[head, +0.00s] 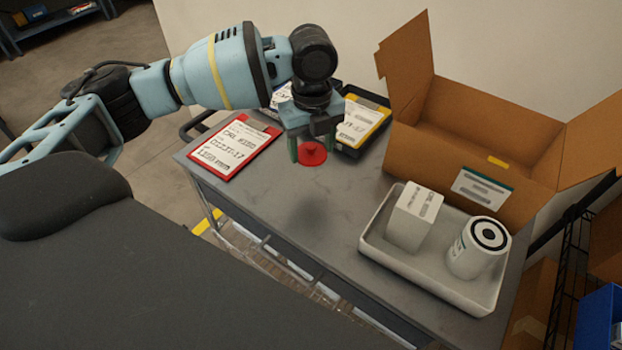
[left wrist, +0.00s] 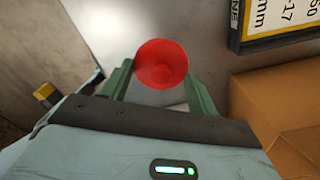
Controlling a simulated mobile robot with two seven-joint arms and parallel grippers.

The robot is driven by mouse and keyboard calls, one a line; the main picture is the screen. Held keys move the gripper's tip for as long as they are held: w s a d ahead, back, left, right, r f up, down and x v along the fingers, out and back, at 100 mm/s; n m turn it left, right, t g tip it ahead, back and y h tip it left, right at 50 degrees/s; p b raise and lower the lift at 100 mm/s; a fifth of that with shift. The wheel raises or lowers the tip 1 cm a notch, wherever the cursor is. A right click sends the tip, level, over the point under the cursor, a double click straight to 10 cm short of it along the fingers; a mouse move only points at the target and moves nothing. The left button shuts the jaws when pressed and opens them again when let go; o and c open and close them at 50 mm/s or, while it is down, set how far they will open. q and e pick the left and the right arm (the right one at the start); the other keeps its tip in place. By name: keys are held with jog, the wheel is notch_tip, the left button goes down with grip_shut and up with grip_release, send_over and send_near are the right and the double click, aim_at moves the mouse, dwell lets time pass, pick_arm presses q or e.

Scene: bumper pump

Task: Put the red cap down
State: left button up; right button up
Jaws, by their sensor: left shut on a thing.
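The red cap (head: 312,154) is a round, flanged disc with a raised middle. My left gripper (head: 309,150) points down over the grey cart top (head: 300,205) and its green fingers are shut on the cap. In the left wrist view the cap (left wrist: 161,64) sits between the two fingertips, its round face toward the camera. A soft shadow lies on the cart top in front of the gripper, and the cap looks held above the surface; the exact gap is hard to tell. My right gripper is not in view.
A red-framed clipboard (head: 233,147) lies left of the gripper, and a yellow-labelled black case (head: 362,122) behind it. An open cardboard box (head: 440,150) stands at the back right. A white tray (head: 430,275) holds a white box and a canister. The cart's middle is bare.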

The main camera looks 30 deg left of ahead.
aim_at(311, 154)
pick_arm(q)
notch_tip(311, 154, down, 5)
jog(key=shift+r, duration=0.2)
jog(key=shift+f, duration=2.15)
jog(key=shift+s+f, duration=0.1)
jog(key=shift+f, duration=0.1)
jog(key=o, duration=0.9)
jog(key=shift+o, duration=0.2)
jog(key=shift+r, duration=0.2)
jog(key=shift+r, duration=0.3)
notch_tip(311, 154, up, 12)
jog(key=shift+f, duration=0.25)
